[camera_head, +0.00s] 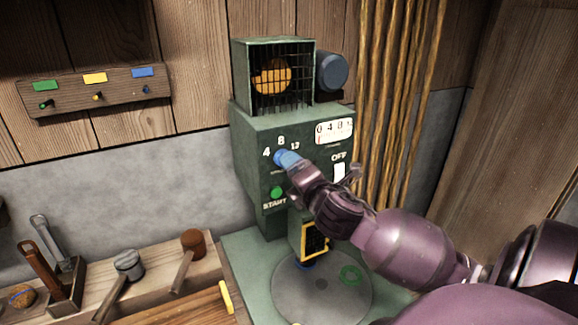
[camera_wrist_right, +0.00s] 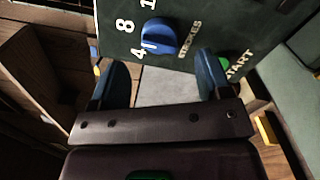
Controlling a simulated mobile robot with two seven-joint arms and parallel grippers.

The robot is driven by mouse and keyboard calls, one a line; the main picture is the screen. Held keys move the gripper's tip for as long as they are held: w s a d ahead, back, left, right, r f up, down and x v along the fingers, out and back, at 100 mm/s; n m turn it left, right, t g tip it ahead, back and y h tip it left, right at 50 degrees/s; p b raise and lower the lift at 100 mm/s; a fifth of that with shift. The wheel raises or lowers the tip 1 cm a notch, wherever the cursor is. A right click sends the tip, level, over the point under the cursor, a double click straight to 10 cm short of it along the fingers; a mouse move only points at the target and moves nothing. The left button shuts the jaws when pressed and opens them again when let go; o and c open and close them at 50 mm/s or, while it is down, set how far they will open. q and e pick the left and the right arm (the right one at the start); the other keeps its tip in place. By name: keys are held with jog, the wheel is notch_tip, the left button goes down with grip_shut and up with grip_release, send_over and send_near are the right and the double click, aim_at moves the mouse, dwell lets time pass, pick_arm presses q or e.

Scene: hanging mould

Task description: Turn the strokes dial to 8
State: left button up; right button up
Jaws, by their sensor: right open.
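The strokes dial (camera_wrist_right: 160,36) is a blue knob on the dark green machine's front panel, with printed numbers 4, 8 and 12 around it. In the wrist view a white mark on its edge faces the 4. In the head view the dial (camera_head: 281,156) is partly covered by my right gripper (camera_head: 292,163). In the wrist view my right gripper (camera_wrist_right: 164,68) is open, its two blue fingers apart with the dial seen between and just beyond their tips. I cannot tell whether a finger touches it. My left gripper is not in view.
The green START button (camera_head: 277,193) is below the dial, and the white OFF switch (camera_head: 340,171) is to the right. A counter (camera_head: 334,131) is above the switch. A round plate (camera_head: 322,288) lies below. Hammers (camera_head: 128,264) rest on the bench at left.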

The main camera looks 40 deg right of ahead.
jog(key=v, duration=0.6)
jog(key=shift+s+f, duration=0.1)
jog(key=shift+s, duration=0.05)
dwell(0.5)
